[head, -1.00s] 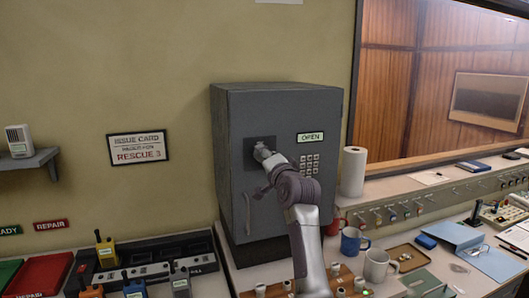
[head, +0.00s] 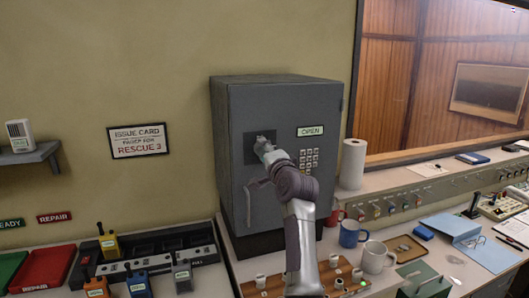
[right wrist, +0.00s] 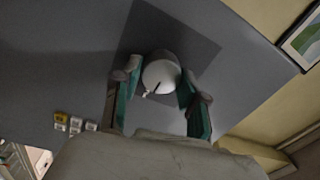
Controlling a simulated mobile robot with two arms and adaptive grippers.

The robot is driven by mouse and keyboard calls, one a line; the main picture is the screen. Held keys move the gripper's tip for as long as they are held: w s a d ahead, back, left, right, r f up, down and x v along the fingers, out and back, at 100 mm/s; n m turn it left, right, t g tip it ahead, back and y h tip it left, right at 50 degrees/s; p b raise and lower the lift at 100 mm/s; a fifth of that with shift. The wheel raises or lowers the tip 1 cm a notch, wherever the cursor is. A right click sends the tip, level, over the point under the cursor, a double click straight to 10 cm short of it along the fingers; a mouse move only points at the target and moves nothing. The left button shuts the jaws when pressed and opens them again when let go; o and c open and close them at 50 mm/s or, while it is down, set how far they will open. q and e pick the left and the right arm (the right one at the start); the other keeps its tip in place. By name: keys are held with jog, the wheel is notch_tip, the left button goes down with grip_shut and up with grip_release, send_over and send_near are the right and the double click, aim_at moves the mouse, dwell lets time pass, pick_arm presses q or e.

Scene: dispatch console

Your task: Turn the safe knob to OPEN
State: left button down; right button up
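The grey safe (head: 230,140) stands on the counter against the wall, its door facing me. An OPEN label (head: 310,131) is on its front, right of the knob and above the keypad (head: 309,158). My right gripper (head: 264,146) is at the dark square plate around the knob and mostly hides the knob in the head view. In the right wrist view the round, pale safe knob (right wrist: 162,72) sits between the two green-padded fingers, which seem to touch its sides. A thin dark mark on the knob points to the lower left there. My left gripper is not in view.
A paper roll (head: 352,164), a blue mug (head: 353,235) and a white mug (head: 376,257) stand right of the safe. A wooden strip with pegs (head: 338,267) lies in front, near my right arm. Radios (head: 137,284) and chargers fill the lower left.

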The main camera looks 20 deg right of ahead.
jog(key=o, duration=0.4)
jog(key=shift+d, duration=0.1)
jog(key=s, duration=0.7)
jog(key=shift+s+f, duration=0.25)
jog(key=shift+f, duration=0.05)
jog(key=shift+d+f, duration=0.1)
